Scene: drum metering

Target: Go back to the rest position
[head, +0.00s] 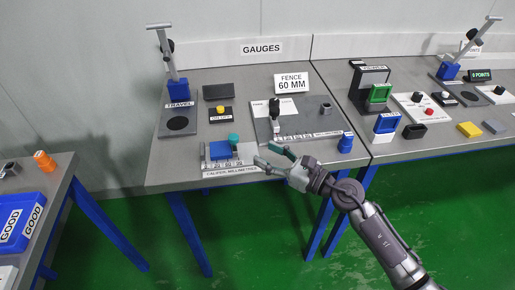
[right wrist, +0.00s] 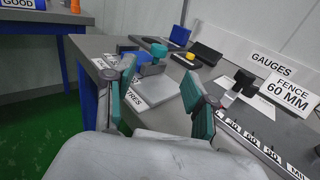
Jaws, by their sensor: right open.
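My right gripper (head: 264,154) is over the front edge of the gauge table (head: 200,88), its arm reaching in from the lower right. Its two fingers are spread apart with nothing between them; in the right wrist view (right wrist: 158,75) the teal finger pads are clearly apart. The caliper (head: 219,151), with a blue block and a teal knob, sits just left of the fingertips in the head view. In the right wrist view the caliper (right wrist: 152,68) lies beyond the gap between the fingers. My left gripper is not in view.
The fence gauge (head: 300,118) stands behind the gripper, with a blue knob-like part (head: 346,143) to the right. A second table (head: 440,140) with gauges adjoins at right. A blue GOOD bin (head: 25,222) stands on a table at left. Green floor is open in front.

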